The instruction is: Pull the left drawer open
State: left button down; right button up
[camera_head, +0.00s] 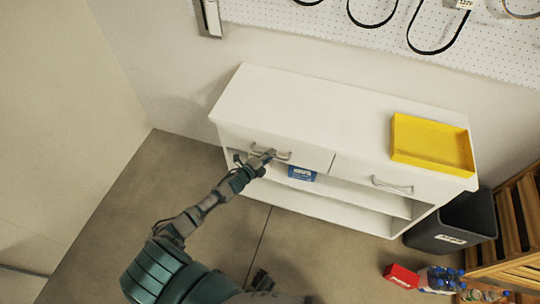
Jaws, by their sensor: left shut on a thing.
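The white cabinet (300,102) stands against the wall with two drawers side by side. The left drawer (310,154) has a metal bar handle (285,155). My left gripper (267,156) is at this handle and shut on it; its fingers hide the handle's left part. The left drawer's front looks about level with the right drawer (350,172), though the view from above makes a small gap hard to judge. The right drawer's handle (393,187) is free. My right gripper cannot be made out.
A yellow tray (432,145) sits on the cabinet top at the right. A blue box (302,173) is on the shelf below the drawers. A dark bin (455,225), a red box (402,276), bottles (440,279) and a wooden rack (515,235) stand at the right.

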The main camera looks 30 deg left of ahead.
pick_arm(q)
jog(key=s+d+p, duration=0.3)
jog(key=s, duration=0.9)
jog(key=s+d+p, duration=0.3)
jog(key=s+p, duration=0.1)
jog(key=s, duration=0.7)
jog(key=shift+s+f, duration=0.15)
jog(key=shift+s, duration=0.2)
pick_arm(e)
jog(key=s+d+f, duration=0.3)
jog(key=s+f, duration=1)
jog(key=shift+s+f+g, duration=0.2)
jog(key=shift+f+g, duration=0.05)
jog(key=shift+g, duration=0.15)
jog(key=shift+a, duration=0.1)
pick_arm(q)
jog(key=c, duration=1.2)
grip_release()
jog(key=shift+w, duration=0.2)
jog(key=shift+p, duration=0.3)
jog(key=v, duration=1.2)
